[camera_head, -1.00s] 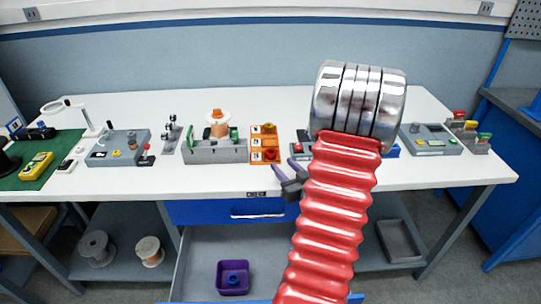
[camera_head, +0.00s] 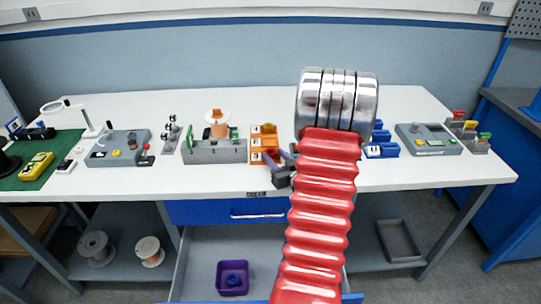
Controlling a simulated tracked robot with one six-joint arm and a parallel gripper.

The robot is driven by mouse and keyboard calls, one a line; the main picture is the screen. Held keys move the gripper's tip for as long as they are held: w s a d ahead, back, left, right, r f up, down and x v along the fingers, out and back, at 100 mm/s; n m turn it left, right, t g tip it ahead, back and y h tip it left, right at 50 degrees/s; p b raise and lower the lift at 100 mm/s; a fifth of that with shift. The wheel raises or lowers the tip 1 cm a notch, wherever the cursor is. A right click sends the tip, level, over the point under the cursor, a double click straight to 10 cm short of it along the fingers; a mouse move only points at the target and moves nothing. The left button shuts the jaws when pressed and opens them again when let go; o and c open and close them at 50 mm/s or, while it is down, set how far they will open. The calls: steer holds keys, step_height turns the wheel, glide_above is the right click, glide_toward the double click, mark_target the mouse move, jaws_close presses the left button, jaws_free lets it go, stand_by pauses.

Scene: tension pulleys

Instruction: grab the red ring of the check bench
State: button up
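The orange stand (camera_head: 257,131), with white number labels on its steps, sits on the white bench (camera_head: 215,174) above the small dark label on the bench's front edge. My gripper (camera_head: 277,156) is at the stand's lower right corner. My red ribbed arm hides the bench to the right.
A grey fixture with an orange spool (camera_head: 219,131) stands just left of the stand. Blue blocks (camera_head: 381,150) and a grey meter box (camera_head: 429,139) are right of my arm. Below, an open drawer holds a purple bin (camera_head: 233,291).

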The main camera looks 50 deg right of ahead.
steer(key=shift+w+d, duration=0.15)
steer(key=shift+w, duration=0.2)
steer(key=shift+c, duration=0.4)
steer(key=c, duration=0.6)
